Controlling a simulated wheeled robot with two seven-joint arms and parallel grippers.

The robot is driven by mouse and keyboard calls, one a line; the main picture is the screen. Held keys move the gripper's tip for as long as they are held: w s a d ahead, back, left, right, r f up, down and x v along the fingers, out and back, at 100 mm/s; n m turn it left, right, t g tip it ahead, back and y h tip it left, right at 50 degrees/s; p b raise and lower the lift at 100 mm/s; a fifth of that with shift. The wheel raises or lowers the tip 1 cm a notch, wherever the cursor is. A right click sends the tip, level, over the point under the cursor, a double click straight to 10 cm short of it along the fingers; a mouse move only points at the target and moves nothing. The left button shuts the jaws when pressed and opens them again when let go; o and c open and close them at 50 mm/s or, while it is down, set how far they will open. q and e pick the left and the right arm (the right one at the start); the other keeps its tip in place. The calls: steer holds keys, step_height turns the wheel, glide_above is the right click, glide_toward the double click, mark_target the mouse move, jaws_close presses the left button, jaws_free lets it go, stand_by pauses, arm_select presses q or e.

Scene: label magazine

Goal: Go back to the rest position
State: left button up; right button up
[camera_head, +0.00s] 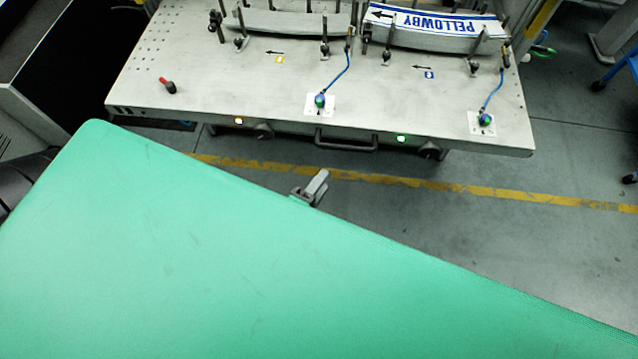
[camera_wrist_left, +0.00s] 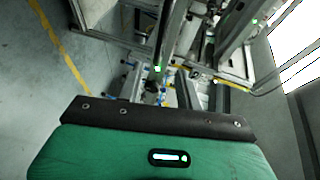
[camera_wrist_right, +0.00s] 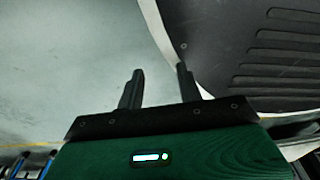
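My left gripper (camera_head: 312,188) shows in the head view as a small grey piece at the edge of my green arm cover, in front of the machine table and apart from it. I cannot make out a gap between its fingers. In the left wrist view the fingers do not show clearly. My right gripper (camera_wrist_right: 160,70) is open and empty in the right wrist view, with its two dark fingers apart over the pale floor. It is not seen in the head view.
The metal machine table (camera_head: 225,85) has a handle (camera_head: 346,144) at its front. White-and-blue PELLOWBY labels (camera_head: 440,22) lie in the right lane; the left lane (camera_head: 290,22) shows none.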

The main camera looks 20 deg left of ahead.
steer(key=shift+s+a, duration=0.1)
steer(key=shift+s, duration=0.05)
